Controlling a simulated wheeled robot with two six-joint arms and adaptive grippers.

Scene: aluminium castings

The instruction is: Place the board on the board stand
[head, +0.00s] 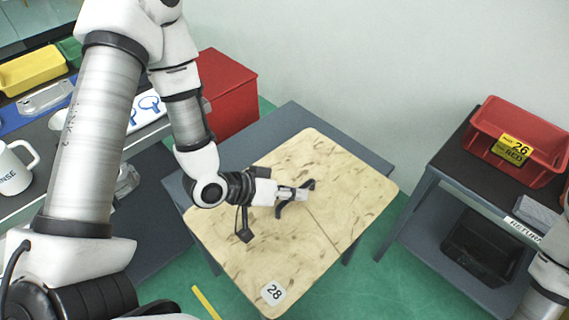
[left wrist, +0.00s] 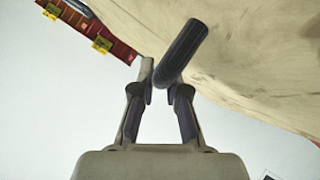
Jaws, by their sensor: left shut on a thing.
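The board (head: 262,262) is a large pale wooden panel with dark flecks, a thin line across it and a white label reading 28. It lies over a grey table-like stand (head: 290,118), turned relative to it. I cannot tell whether it rests on it or hangs just above. My left gripper (head: 296,194) is over the board's middle, shut on a dark rounded handle. In the left wrist view, the fingers (left wrist: 160,92) close around this handle (left wrist: 183,50) beside the board's pale surface (left wrist: 255,60). My right gripper is out of view.
A red bin (head: 525,135) labelled 26 RED stands on a dark shelf unit at right, with a black bin below. Another red box (head: 228,95) stands behind my left arm. A workbench with a white mug (head: 14,168) is at left. Green floor surrounds the stand.

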